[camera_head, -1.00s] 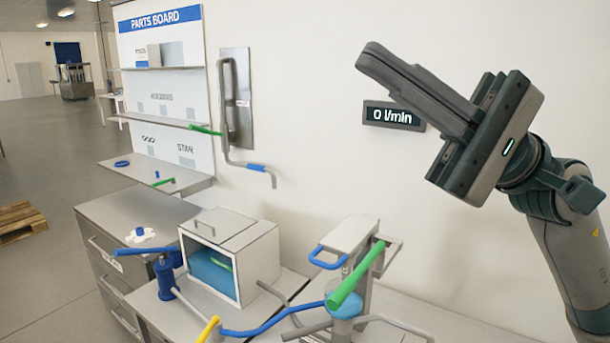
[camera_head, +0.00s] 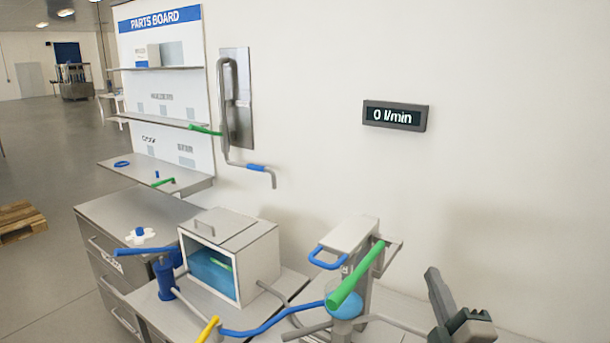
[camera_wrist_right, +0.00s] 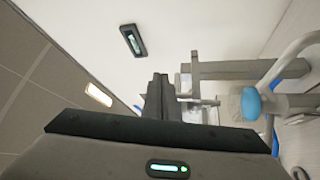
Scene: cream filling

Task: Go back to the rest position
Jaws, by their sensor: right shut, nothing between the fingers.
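My right gripper (camera_head: 438,292) is low at the right of the head view, to the right of the filling machine (camera_head: 345,300) with its green lever (camera_head: 356,276). Its dark fingers are together with nothing between them, and its arm runs out of the bottom of the picture. In the right wrist view the closed fingers (camera_wrist_right: 158,98) point toward the wall, with grey machine parts (camera_wrist_right: 235,70) and a blue part (camera_wrist_right: 251,103) at the right. My left gripper is not in view.
A white box with blue liquid (camera_head: 212,272) and a blue hand pump (camera_head: 165,278) stand left of the machine. A display reading 0 l/min (camera_head: 395,116) hangs on the wall. The parts board (camera_head: 165,100) is at the left. The space before the right wall is clear.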

